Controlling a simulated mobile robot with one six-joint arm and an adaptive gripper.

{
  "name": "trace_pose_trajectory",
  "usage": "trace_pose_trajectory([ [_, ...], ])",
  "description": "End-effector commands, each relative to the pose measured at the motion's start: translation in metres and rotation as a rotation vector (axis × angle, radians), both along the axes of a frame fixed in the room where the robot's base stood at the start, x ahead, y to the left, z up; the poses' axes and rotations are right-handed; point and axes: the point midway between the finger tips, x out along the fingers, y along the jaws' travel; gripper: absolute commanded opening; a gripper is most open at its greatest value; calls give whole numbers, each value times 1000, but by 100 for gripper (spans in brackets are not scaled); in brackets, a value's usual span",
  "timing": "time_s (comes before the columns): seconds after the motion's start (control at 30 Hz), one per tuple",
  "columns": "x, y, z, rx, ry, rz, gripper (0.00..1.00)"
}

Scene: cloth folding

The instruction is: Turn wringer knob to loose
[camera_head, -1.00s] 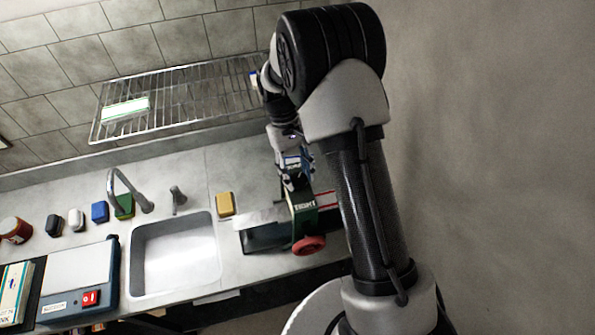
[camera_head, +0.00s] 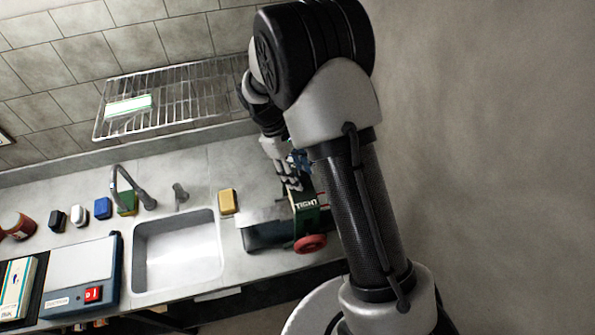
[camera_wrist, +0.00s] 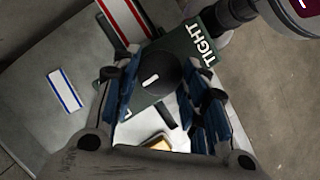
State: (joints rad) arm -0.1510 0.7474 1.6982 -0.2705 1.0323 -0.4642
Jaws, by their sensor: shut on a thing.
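The wringer is a dark green block (camera_head: 309,222) on the counter, right of the sink, with TIGHT in white on its top and a red round part (camera_head: 310,244) at its front. In the wrist view its green top (camera_wrist: 200,62) carries a black round knob (camera_wrist: 155,70) with a short white mark. The mark does not point straight at the word TIGHT. My gripper (camera_head: 293,187) is over the wringer, its blue-padded fingers on either side of the knob, shut on it, also in the wrist view (camera_wrist: 166,84). No LOOSE label is visible; fingers cover part of the top.
A sink (camera_head: 180,252) with a tap (camera_head: 130,190) lies to the left. A yellow block (camera_head: 228,201) sits behind the wringer's left side. A wire rack (camera_head: 180,98) hangs on the wall behind. Several small blocks, a jar and a blue-grey device (camera_head: 80,280) stand further left.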

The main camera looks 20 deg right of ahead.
Motion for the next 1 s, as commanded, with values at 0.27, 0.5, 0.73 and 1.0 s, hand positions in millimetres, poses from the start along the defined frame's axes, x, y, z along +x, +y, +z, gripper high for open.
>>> trace_pose_trajectory([
  [0.27, 0, 0, 0, 0, 0, 9, 16],
  [0.5, 0, 0, 0, 0, 0, 9, 48],
  [0.73, 0, 0, 0, 0, 0, 8, 60],
  [1.0, 0, 0, 1, 0, 0, 7, 60],
])
